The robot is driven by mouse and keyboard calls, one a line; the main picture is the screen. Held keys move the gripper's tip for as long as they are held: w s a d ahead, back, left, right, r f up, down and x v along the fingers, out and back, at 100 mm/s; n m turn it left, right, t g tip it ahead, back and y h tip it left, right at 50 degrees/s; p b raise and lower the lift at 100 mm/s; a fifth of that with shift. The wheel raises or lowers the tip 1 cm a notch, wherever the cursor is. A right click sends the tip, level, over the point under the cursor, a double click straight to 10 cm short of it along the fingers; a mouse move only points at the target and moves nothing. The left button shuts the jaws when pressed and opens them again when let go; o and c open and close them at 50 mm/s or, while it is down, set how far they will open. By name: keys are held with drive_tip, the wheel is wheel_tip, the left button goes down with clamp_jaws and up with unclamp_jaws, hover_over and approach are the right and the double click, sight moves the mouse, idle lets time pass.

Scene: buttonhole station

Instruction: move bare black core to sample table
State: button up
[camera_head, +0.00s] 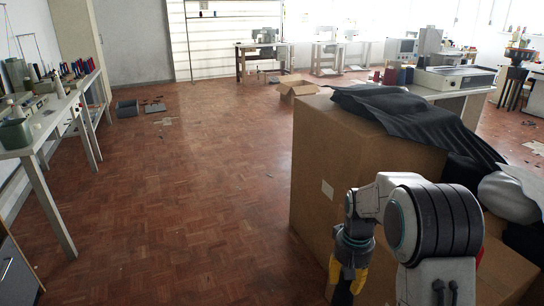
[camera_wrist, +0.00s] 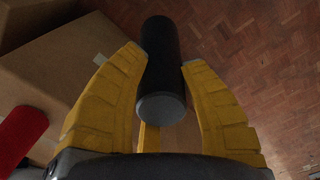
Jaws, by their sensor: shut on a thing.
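The bare black core (camera_wrist: 163,62) is a dark cylinder with a grey end face, seen in the wrist view between the yellow fingers of my gripper (camera_wrist: 163,75). My gripper is shut on it, with the parquet floor below and beyond. I cannot tell for sure which table is the sample table. A long table (camera_head: 40,150) with spools and a machine stands at the left, and a white table (camera_head: 450,93) stands behind the box.
The large cardboard box (camera_head: 312,170) with black cloth (camera_head: 395,105) on top stands close at the right. A red roll (camera_wrist: 22,135) lies at the left of the wrist view. The middle floor is clear.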

wheel_tip(320, 180, up, 10)
drive_tip(key=w+a+n+p, duration=0.1)
drive_tip(key=a+p, duration=0.1)
drive_tip(key=p, duration=1.6)
drive_tip(key=shift+a, duration=0.15)
drive_tip(key=shift+f, duration=0.1)
